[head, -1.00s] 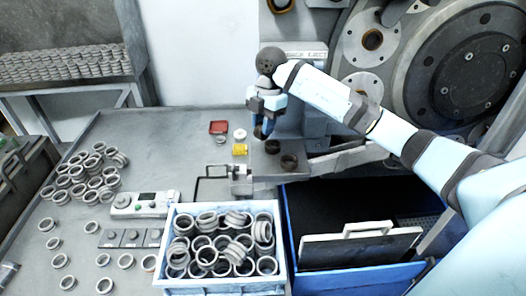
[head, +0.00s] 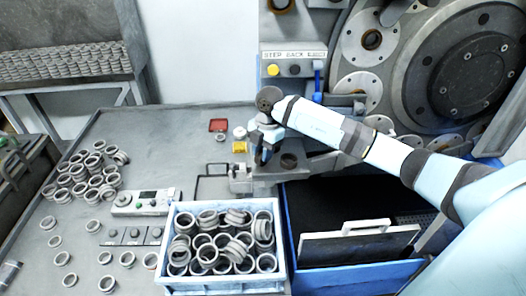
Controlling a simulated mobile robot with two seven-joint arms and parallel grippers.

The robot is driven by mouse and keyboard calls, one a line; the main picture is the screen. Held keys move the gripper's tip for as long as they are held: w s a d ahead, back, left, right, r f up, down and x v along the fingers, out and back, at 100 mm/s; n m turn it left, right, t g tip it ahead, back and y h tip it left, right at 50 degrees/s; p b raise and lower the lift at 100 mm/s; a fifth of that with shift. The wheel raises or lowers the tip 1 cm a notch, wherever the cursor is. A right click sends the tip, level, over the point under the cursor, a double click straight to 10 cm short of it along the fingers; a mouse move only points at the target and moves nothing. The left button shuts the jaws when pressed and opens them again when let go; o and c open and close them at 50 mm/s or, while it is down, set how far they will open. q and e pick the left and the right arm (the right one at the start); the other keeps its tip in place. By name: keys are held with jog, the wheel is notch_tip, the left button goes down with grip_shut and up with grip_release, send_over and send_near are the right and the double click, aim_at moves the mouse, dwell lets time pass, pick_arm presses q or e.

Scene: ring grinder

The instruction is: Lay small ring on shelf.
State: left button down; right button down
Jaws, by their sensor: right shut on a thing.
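The shelf (head: 312,168) is the grey ledge in front of the grinding machine, right of the table's middle. My right gripper (head: 262,158) points down over the left part of the shelf, just left of that ring. It is shut on a small ring, which the fingers and wrist mostly hide. I cannot tell whether the held ring touches the shelf. My left gripper is not in view.
A blue-white crate of rings (head: 222,286) stands in front, beside a blue bin (head: 350,280) with a white-handled panel. A grey control box (head: 146,202) and many loose rings lie on the table (head: 165,140). The grinder (head: 470,75) rises behind.

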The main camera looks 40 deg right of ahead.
jog(key=shift+f, duration=0.15)
jog(key=c, duration=0.9)
grip_release()
jog(key=shift+r, duration=0.35)
jog(key=r, duration=0.3)
jog(key=d+r+b, duration=0.1)
jog(key=r, duration=0.3)
jog(key=d+r+b, duration=0.1)
jog(key=r, duration=0.3)
jog(key=shift+w+r, duration=0.25)
jog(key=shift+w, duration=0.05)
